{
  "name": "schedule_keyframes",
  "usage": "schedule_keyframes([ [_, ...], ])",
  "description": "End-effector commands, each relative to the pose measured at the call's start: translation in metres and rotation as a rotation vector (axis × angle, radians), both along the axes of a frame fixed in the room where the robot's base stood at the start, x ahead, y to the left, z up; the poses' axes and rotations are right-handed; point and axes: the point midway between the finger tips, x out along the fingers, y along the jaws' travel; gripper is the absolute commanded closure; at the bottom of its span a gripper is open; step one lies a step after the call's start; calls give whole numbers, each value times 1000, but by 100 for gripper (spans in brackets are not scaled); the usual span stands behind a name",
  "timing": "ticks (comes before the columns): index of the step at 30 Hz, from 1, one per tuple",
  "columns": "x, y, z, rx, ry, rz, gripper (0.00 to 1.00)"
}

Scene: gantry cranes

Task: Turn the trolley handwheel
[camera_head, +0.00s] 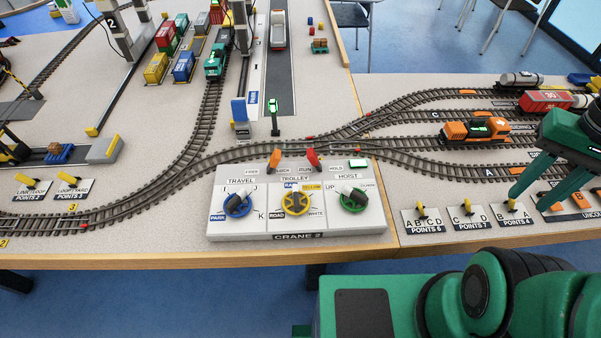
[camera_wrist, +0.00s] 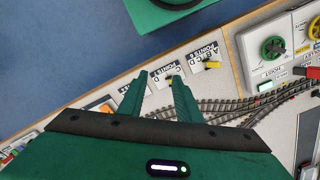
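The trolley handwheel (camera_head: 295,203) is a yellow ring with a dark grip across it, in the middle of the CRANE 2 panel (camera_head: 253,227). Labels ring it, with ROAD, YELLOW and WHITE legible. A sliver of it (camera_wrist: 315,28) shows at the right edge of the wrist view. The blue travel wheel (camera_head: 237,204) is on its left and the green hoist wheel (camera_head: 354,200) on its right. My gripper (camera_head: 528,202) is well to the right of the panel, above the points levers. Its two fingers (camera_wrist: 160,76) are apart, with nothing seen between them.
Small yellow points levers (camera_head: 466,210) stand along the front edge between the panel and my gripper. An orange (camera_head: 275,158) and a red lever (camera_head: 313,157) stand behind the wheels. Tracks with an orange locomotive (camera_head: 474,130) run behind. The floor in front is free.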

Motion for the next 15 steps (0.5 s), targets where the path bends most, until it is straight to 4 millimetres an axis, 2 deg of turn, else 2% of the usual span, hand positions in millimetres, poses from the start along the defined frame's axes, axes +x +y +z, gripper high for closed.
schedule_keyframes([
  [8,0,0,0,0,0,0,69],
  [11,-5,1,3,0,-6,7,50],
  [13,-7,3,6,-2,-14,38,33],
  [15,3,9,7,-7,-12,106,33],
])
